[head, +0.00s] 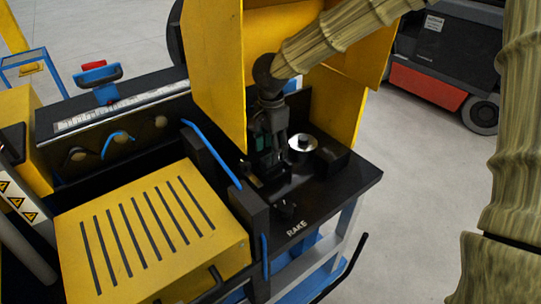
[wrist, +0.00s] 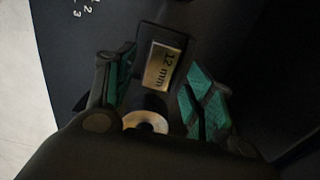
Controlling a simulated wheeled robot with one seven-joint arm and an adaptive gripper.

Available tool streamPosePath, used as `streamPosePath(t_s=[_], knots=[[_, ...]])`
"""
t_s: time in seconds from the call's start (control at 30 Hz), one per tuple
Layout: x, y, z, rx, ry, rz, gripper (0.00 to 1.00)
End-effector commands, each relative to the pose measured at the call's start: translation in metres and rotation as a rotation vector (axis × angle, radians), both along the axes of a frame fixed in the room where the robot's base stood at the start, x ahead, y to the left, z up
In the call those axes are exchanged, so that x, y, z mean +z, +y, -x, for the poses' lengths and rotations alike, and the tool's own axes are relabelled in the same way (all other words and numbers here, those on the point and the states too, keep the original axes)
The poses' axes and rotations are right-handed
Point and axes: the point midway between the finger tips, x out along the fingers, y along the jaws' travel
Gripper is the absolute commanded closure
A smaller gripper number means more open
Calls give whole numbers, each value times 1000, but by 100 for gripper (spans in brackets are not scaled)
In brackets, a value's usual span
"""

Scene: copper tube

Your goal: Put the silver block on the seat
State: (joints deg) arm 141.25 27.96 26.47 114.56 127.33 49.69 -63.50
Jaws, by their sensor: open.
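My gripper (head: 266,160) points down over the black bench top in the head view. In the wrist view its green-padded fingers (wrist: 160,90) are open and apart. Between and beyond them is a dark block with a pale metallic face (wrist: 163,67) marked "12 mm". A round silver-gold piece with a dark centre (wrist: 145,122) shows below it, close to the palm. I cannot tell whether either is the silver block. In the head view a round silver piece with a dark knob (head: 303,142) stands right of my gripper. I cannot identify the seat; my gripper hides part of the bench.
The black bench top (head: 345,180) has free room at its right front, near the word "RAKE". Yellow panels (head: 218,60) stand behind and left of my arm. A red and black vehicle (head: 440,70) stands behind.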

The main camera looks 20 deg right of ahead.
Motion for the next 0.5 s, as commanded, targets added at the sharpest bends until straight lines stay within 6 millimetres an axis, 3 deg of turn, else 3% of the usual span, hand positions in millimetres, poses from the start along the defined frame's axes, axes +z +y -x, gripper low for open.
streamPosePath(t_s=[0.2, 0.5], knots=[[31, 0, -1, -1, -2, -2, 47], [46, 0, 0, 0, 0, 0, 47]])
